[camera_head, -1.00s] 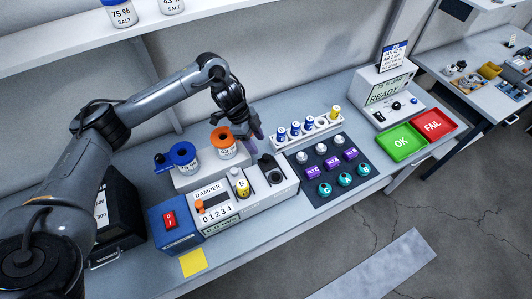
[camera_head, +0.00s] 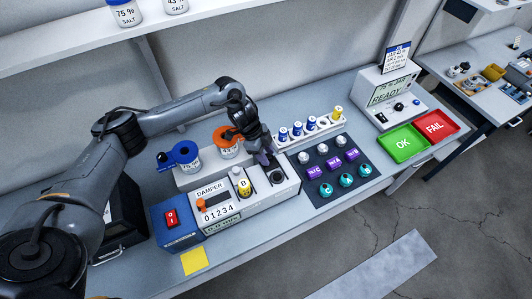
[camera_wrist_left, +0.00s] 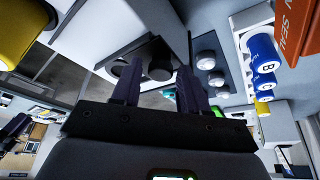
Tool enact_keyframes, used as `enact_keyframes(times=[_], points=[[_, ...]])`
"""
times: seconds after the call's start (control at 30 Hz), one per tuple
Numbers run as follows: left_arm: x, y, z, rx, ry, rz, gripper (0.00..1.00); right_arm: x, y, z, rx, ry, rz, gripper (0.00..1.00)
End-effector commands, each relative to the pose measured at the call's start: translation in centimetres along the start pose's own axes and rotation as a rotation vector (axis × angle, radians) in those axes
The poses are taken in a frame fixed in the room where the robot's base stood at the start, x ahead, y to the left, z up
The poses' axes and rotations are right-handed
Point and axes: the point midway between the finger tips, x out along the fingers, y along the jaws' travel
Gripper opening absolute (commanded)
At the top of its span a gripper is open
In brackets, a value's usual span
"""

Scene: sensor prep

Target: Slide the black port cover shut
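My left gripper (camera_head: 266,157) is low over the back of the light-grey port block (camera_head: 285,187). In the head view it hides most of the black port cover, and a dark round port (camera_head: 277,177) shows just in front. In the left wrist view the two dark fingers (camera_wrist_left: 160,76) are spread apart. A black part, apparently the port cover (camera_wrist_left: 152,52), shows at and beyond the fingertips. I cannot tell whether the fingers touch it. The right gripper is in neither view.
A rack of vials (camera_head: 308,128) and a dark mat (camera_head: 335,172) lie to the right.

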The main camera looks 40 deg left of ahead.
Motion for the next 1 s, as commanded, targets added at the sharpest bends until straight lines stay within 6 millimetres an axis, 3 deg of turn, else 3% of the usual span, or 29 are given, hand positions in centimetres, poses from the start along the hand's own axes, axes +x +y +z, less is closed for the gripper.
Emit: enact_keyframes(times=[0.03, 0.27, 0.57, 0.8, 1.0], points=[[0.0, 0.0, 0.0, 0.000, 0.000, 0.000, 0.35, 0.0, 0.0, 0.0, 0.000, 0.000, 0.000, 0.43], [0.0, 0.0, 0.0, 0.000, 0.000, 0.000, 0.00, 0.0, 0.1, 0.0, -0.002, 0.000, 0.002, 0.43], [-0.1, 0.3, -0.3, 0.001, 0.000, 0.002, 0.00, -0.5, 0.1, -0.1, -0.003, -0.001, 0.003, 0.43], [0.5, 3.0, -2.9, 0.003, 0.000, 0.006, 0.00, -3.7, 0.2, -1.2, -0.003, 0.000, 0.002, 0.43], [1.4, 4.3, -4.0, 0.002, 0.001, 0.002, 0.00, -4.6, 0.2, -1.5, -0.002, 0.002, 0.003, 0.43]])
